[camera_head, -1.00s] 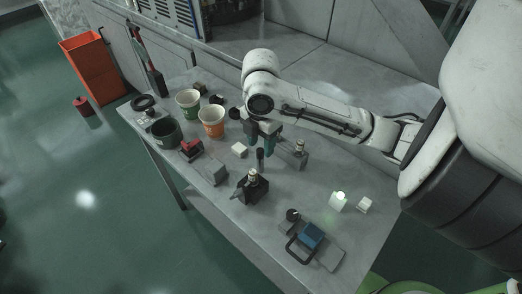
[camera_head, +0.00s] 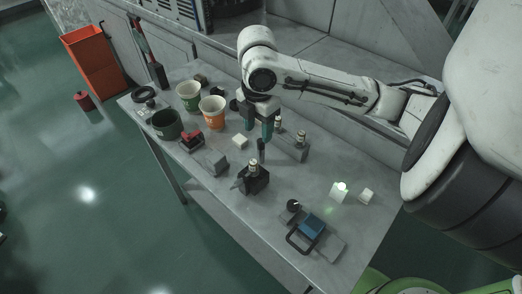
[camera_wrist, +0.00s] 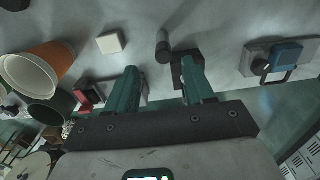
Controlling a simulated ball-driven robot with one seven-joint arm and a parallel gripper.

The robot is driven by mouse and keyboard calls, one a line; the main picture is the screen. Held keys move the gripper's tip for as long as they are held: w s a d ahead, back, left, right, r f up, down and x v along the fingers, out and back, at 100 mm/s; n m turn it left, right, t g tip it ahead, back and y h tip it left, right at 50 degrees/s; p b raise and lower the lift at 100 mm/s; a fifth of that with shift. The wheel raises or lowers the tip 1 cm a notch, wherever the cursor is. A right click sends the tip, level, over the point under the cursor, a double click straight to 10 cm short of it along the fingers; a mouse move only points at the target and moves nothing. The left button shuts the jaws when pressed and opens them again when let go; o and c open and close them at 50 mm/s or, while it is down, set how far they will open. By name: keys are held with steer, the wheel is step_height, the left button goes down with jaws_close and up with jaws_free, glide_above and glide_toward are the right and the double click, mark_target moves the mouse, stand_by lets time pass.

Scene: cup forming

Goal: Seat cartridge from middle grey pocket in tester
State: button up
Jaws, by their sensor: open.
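A grey block (camera_head: 295,151) near the middle of the table bears brass-topped cartridges; two show, the nearer cartridge (camera_head: 300,137) and the farther cartridge (camera_head: 278,125). Which pocket is the middle one is not clear. My gripper (camera_head: 259,132) is open and empty, pointing down to the left of this block. In the wrist view its green fingers (camera_wrist: 168,86) stand apart with nothing gripped. A blue device with a black handle (camera_head: 312,227) lies at the near right. A black block (camera_head: 257,183) with a brass-topped piece (camera_head: 253,165) stands nearer the middle. Which one is the tester is unclear.
A dark upright cylinder (camera_head: 261,151) stands just in front of my gripper. A pale block (camera_head: 240,142), an orange cup (camera_head: 213,113) and a green cup (camera_head: 188,95) are to the left. A lit white block (camera_head: 339,192) stands at right. The table between it and the black block is clear.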

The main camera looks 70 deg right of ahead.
mark_target(261, 145)
steer(key=shift+s+f+p, duration=0.15)
steer(key=shift+s+f, duration=0.05)
steer(key=shift+f, duration=1.55)
steer(key=shift+s+f+p, duration=0.15)
steer(key=shift+f, duration=1.6)
jaws_close()
